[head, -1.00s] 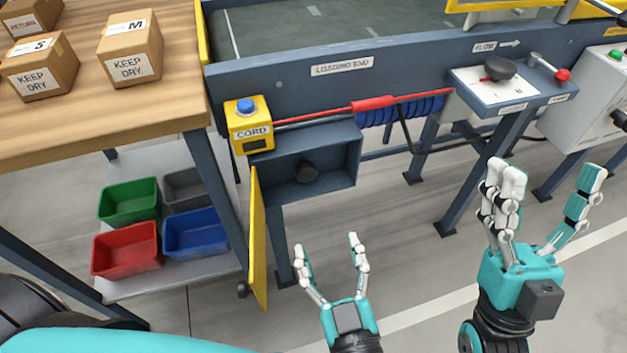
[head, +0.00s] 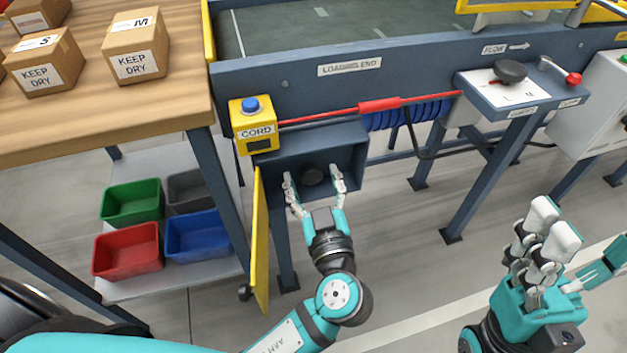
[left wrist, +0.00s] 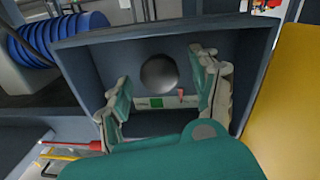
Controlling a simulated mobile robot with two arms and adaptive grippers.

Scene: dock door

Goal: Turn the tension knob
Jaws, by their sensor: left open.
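The tension knob is a round black knob (head: 313,175) on the back wall of an open blue-grey box (head: 350,150) under the conveyor's side. In the left wrist view the knob (left wrist: 159,72) shows as a dark ball, with a green-and-white label and a small red pointer below it. My left gripper (head: 314,181) is open at the box's mouth, its fingers to either side of the knob in the head view. In the left wrist view the fingers (left wrist: 160,85) show no clear contact with the knob. My right gripper (head: 572,240) is open and empty at the lower right.
The box's yellow door (head: 261,240) hangs open on the left. A yellow cord switch (head: 254,125) with a blue button sits above the box, a red cord running right from it. A packing table (head: 100,115) with cartons and bins stands left.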

